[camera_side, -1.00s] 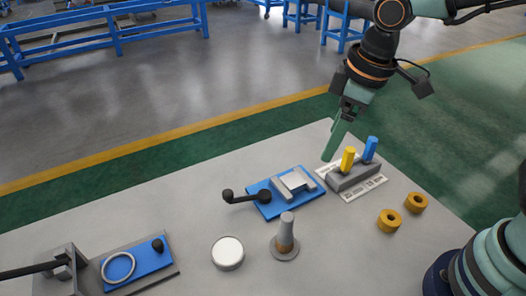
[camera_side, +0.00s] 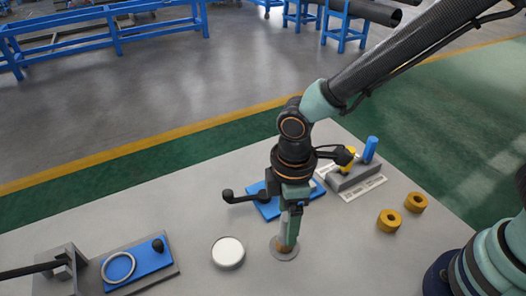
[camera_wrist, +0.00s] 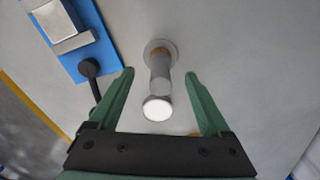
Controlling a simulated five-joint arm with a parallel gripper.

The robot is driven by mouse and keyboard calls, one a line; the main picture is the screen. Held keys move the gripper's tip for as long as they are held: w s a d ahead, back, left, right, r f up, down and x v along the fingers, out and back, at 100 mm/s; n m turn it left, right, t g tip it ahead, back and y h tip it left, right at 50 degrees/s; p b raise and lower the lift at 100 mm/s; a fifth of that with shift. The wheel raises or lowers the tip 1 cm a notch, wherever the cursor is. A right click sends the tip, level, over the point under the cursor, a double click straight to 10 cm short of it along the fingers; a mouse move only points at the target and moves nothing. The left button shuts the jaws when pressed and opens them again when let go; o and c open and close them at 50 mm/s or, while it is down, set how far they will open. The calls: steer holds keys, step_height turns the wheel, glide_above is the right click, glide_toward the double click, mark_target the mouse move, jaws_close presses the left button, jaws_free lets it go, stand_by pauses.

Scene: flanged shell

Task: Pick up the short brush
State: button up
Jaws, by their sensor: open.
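A grey block (camera_side: 352,178) holds an upright yellow handle (camera_side: 347,158) and an upright blue handle (camera_side: 370,148) in the side view. My wrist partly covers the yellow one. They may be brush handles; I cannot tell which is the short brush, and no bristles show. My gripper (camera_side: 290,243) is open and points down at the grey flanged post (camera_side: 280,255), hiding much of it. In the wrist view, the fingers of my gripper (camera_wrist: 160,75) stand apart on either side of the post (camera_wrist: 160,72), with no clear contact.
A white-topped round part (camera_side: 228,252) stands left of the post. A blue fixture with a black lever (camera_side: 240,196) lies just behind. Two orange rings (camera_side: 390,220) sit at right. A grey clamp plate with a blue pad (camera_side: 140,262) is at left.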

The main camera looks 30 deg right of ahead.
steer(key=shift+f, duration=2.7)
jaws_close()
